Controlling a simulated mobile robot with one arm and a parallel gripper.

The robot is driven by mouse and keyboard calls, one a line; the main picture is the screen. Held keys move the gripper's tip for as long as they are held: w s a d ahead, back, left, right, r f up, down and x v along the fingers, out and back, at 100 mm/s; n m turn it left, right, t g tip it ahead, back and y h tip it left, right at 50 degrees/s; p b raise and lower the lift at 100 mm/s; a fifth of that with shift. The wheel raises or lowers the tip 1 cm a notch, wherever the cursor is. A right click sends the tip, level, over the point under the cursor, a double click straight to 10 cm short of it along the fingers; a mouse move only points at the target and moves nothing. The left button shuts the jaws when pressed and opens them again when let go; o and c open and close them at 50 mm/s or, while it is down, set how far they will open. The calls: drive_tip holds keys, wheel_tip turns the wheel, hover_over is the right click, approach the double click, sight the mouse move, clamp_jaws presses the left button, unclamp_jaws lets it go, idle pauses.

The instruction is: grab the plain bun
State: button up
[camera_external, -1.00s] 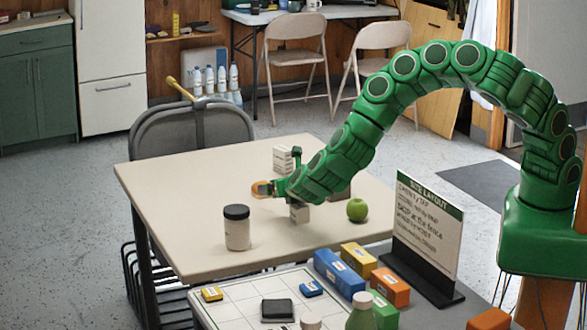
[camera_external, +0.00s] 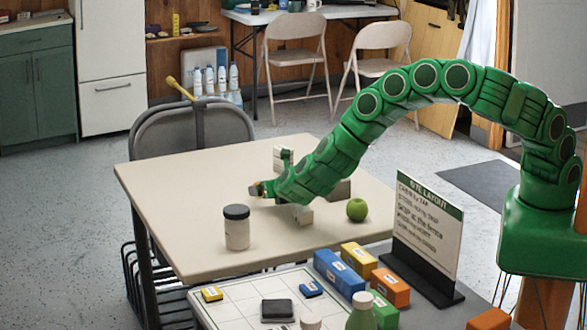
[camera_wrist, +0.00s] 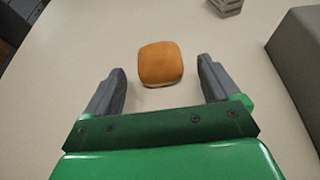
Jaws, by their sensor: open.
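The plain bun (camera_wrist: 160,64) is a rounded, golden-brown bun on the beige table (camera_external: 190,172). In the wrist view it lies between and slightly beyond the fingertips of my gripper (camera_wrist: 161,70), with clear gaps on both sides. My gripper is open and empty. In the external view my gripper (camera_external: 262,189) is low over the table's middle, and its end hides most of the bun.
A white jar with a dark lid (camera_external: 237,230) stands in front of my gripper. A green apple (camera_external: 357,209) lies to the right. A large grey block (camera_wrist: 301,55) is right of my gripper in the wrist view. The table's left part is clear.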

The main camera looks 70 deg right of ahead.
drive_tip(key=shift+x, duration=1.6)
drive_tip(key=shift+r, duration=0.1)
drive_tip(key=c, duration=1.1)
